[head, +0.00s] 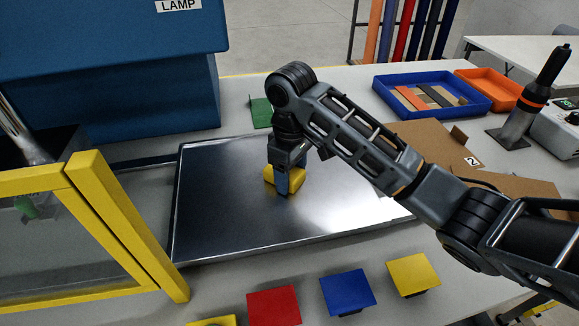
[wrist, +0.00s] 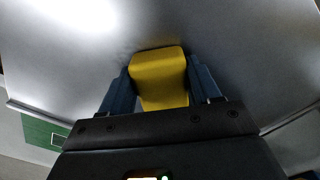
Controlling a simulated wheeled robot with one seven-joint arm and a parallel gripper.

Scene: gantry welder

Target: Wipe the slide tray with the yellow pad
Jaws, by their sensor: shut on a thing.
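The slide tray (head: 215,210) is a wide, shiny metal tray with a low rim, lying flat on the table; its bare metal also fills much of the wrist view (wrist: 250,50). My gripper (head: 287,188) points down over the middle of the tray. It is shut on the yellow pad (head: 297,178), with a blue finger on each side of it in the wrist view (wrist: 160,78). The pad appears at the tray's surface, but I cannot tell for certain whether it touches. My gripper hides part of the pad.
A yellow-framed clear panel (head: 120,225) stands at the left, a blue LAMP box (head: 110,90) behind it. A green piece (head: 260,112) lies behind the tray. Red (head: 273,306), blue (head: 347,291) and yellow (head: 413,274) squares line the front. A blue bin (head: 380,88) and cardboard (head: 425,143) are at right.

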